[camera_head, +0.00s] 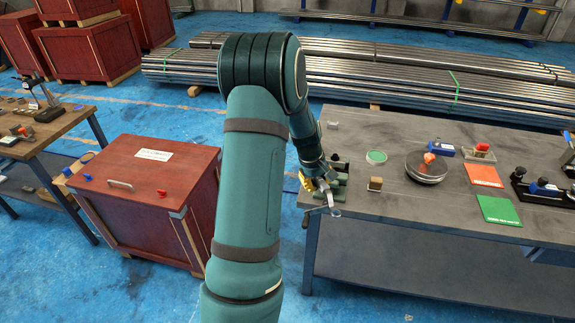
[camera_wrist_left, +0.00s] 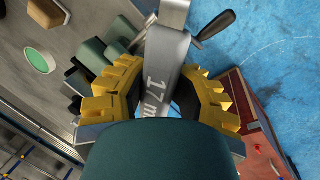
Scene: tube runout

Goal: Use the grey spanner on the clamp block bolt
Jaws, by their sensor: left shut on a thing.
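My left gripper (camera_head: 319,186) is at the left end of the grey workbench. In the left wrist view its yellow-padded fingers (camera_wrist_left: 160,88) are shut on the grey spanner (camera_wrist_left: 164,68), which is marked "17 m" before the marking is cut off. The spanner's far end runs out of the top of that view. Dark green blocks (camera_head: 341,167), probably the clamp block, sit beside the gripper on the bench; they also show in the left wrist view (camera_wrist_left: 93,50). A dark handle on a metal rod (camera_wrist_left: 214,27) juts out past the spanner. The bolt cannot be made out. My right gripper is not in view.
The bench (camera_head: 400,215) also carries a small brown block (camera_head: 375,184), a green-topped round thing (camera_head: 376,157), a dark round plate (camera_head: 427,170), and red and green mats (camera_head: 498,210). A red crate (camera_head: 140,200) stands left of the bench, with blue floor between.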

